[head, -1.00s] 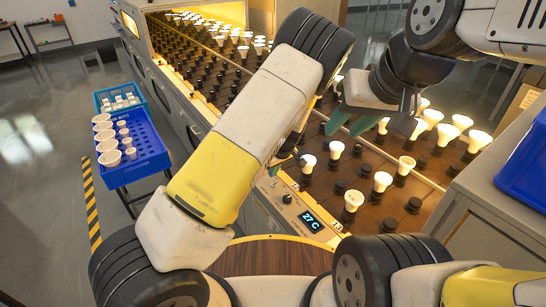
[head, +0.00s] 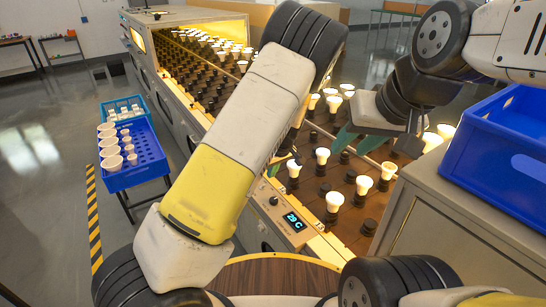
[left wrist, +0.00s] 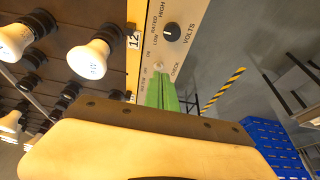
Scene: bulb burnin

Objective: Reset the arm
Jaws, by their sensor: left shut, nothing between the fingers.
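My left arm reaches up from the lower left in the head view and bends at a black joint. My left gripper (head: 284,168) is mostly hidden behind that arm, by the front panel of the burn-in rack (head: 262,215). In the left wrist view its green fingers (left wrist: 161,92) are together and empty, close to the panel's switches. My right gripper (head: 356,141) hangs above the rack's bulbs, with its green fingers apart and nothing seen between them. Lit bulbs (head: 334,201) stand in the sockets below; one also shows near my left fingers in the left wrist view (left wrist: 88,60).
A blue crate (head: 510,165) stands on a grey cabinet (head: 440,215) at the right. A blue tray (head: 152,165) with several white cups and a lighter blue bin (head: 103,108) are at the left. Yellow-black tape (head: 94,220) marks the floor, which is clear there.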

